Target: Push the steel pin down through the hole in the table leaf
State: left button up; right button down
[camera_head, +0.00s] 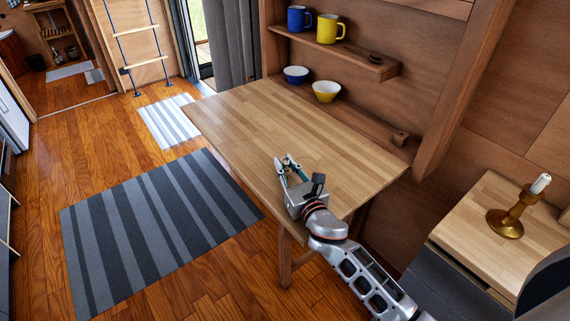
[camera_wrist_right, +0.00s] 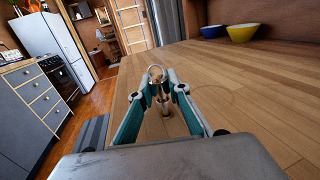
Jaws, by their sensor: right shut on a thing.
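The steel pin (camera_wrist_right: 161,92) stands about upright between the fingers of my right gripper (camera_wrist_right: 162,88), with a ring at its top. In the head view my right gripper (camera_head: 287,162) is over the near part of the wooden table leaf (camera_head: 240,108), shut on the pin. The pin's lower end meets a dark spot in the leaf, which looks like the hole (camera_wrist_right: 167,116); I cannot tell how deep the pin sits. The fingers hide most of the pin in the head view. My left gripper is not in view.
A blue mug (camera_head: 298,19) and a yellow mug (camera_head: 329,28) are on the shelf above. A candlestick (camera_head: 508,217) stands on the right counter. Most of the leaf is clear.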

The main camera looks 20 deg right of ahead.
jog(key=c, duration=1.8)
grip_release()
jog(key=shift+f, duration=0.15)
jog(key=shift+c, duration=0.2)
jog(key=shift+s+f, duration=0.15)
jog(key=shift+s, duration=0.45)
jog(key=s, duration=0.6)
jog(key=s+d, duration=0.1)
jog(key=s, duration=0.3)
jog(key=shift+s+r, duration=0.25)
jog(key=shift+s, duration=0.15)
